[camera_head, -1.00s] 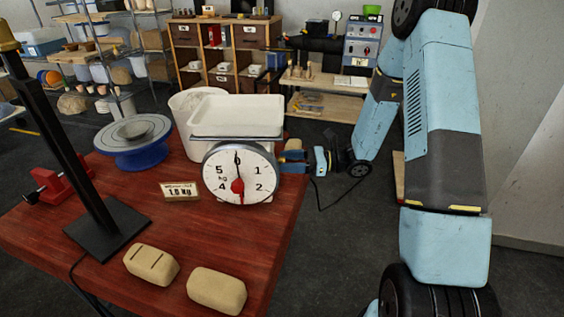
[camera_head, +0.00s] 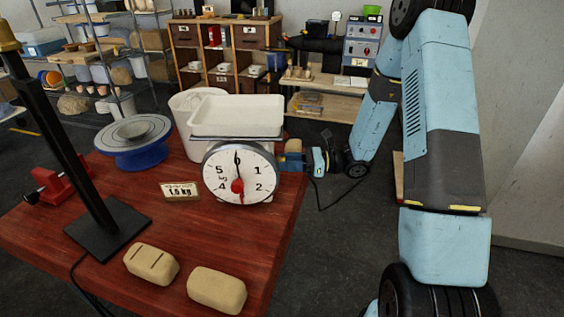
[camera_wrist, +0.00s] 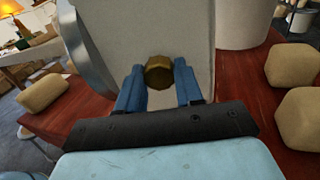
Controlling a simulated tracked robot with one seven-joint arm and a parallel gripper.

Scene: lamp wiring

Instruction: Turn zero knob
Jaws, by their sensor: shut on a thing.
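The kitchen-style scale with a white tray and round dial (camera_head: 262,165) stands on the red wooden table. Its red needle hub is at the dial's middle and the dark pointer stands near 0 at the top. The brass zero knob (camera_wrist: 159,73) is on the scale's side, seen in the wrist view between my blue fingers. My gripper (camera_wrist: 159,86) is shut on the knob; in the head view my gripper (camera_head: 292,158) reaches the scale's right side, where the knob is hard to make out.
Two clay blocks (camera_head: 151,264) (camera_head: 217,290) lie near the front edge. A blue turntable (camera_head: 135,145), a white bucket (camera_head: 188,112) and a black stand (camera_head: 107,228) are on the left.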

